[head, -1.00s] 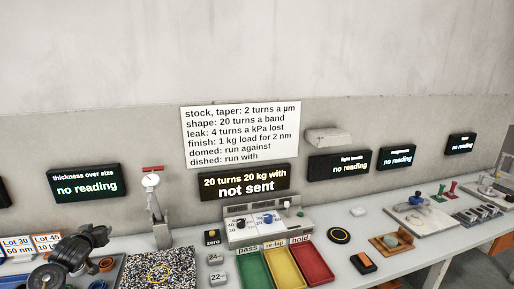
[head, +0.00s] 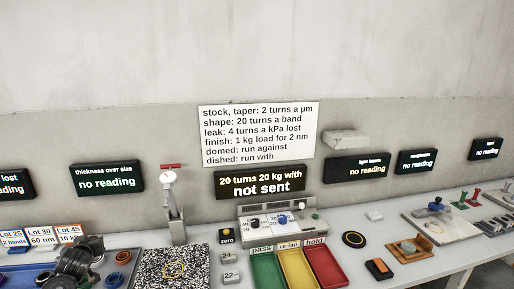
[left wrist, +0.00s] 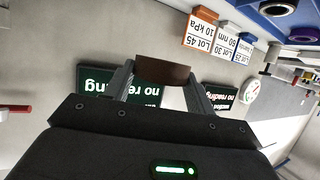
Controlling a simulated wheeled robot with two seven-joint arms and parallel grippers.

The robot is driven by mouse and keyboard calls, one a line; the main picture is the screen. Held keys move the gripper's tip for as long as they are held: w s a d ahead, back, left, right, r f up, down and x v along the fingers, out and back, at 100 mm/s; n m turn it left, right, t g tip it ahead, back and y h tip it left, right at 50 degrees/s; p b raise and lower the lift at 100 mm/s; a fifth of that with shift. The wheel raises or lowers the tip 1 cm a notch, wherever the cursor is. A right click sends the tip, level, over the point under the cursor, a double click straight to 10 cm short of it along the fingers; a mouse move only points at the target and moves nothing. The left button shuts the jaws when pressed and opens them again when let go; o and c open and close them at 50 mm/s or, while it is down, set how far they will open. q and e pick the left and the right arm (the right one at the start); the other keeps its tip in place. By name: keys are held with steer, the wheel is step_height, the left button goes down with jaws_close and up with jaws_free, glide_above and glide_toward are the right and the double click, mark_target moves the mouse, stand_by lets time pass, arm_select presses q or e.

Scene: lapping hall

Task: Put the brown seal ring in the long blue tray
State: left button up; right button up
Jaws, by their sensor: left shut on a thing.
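My left gripper (head: 82,262) is at the lower left of the head view, in front of a blue tray (head: 22,276). In the left wrist view the gripper (left wrist: 160,76) is shut on the brown seal ring (left wrist: 163,70), which shows edge-on as a brown band between the fingers. I cannot make out the held ring in the head view. The blue tray (left wrist: 262,18) also shows at the top right of the left wrist view, with dark rings in it. My right gripper is not in view.
An orange-brown ring (head: 123,257) and a blue ring (head: 114,280) lie right of my gripper. Lot cards (head: 40,237) stand behind. A speckled plate (head: 174,268), a gauge stand (head: 174,208) and green (head: 265,270), yellow (head: 295,268) and red (head: 326,265) trays are further right.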

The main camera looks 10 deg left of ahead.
arm_select(q)
steer(key=s+f, duration=0.1)
steer(key=s, duration=0.3)
steer(key=w+d+r+m+t+h, duration=0.1)
steer(key=w+d+r+m+h, duration=0.15)
steer(key=d, duration=0.95)
steer(key=w+d+r+m+t+h, duration=0.1)
steer(key=w+d+r+h, duration=0.15)
steer(key=d, duration=0.85)
steer(key=s+d+r+m+h, duration=0.1)
steer(key=s+d+r+m, duration=0.1)
steer(key=d+r, duration=0.5)
steer(key=s+d+r+m+t+h+b, duration=0.1)
steer(key=s+d+r+m+h, duration=0.1)
steer(key=s+d+r, duration=0.2)
steer(key=d+r, duration=0.3)
steer(key=d, duration=0.5)
steer(key=shift+d+r, duration=0.2)
steer(key=shift+d, duration=0.2)
steer(key=shift+s+d, duration=0.1)
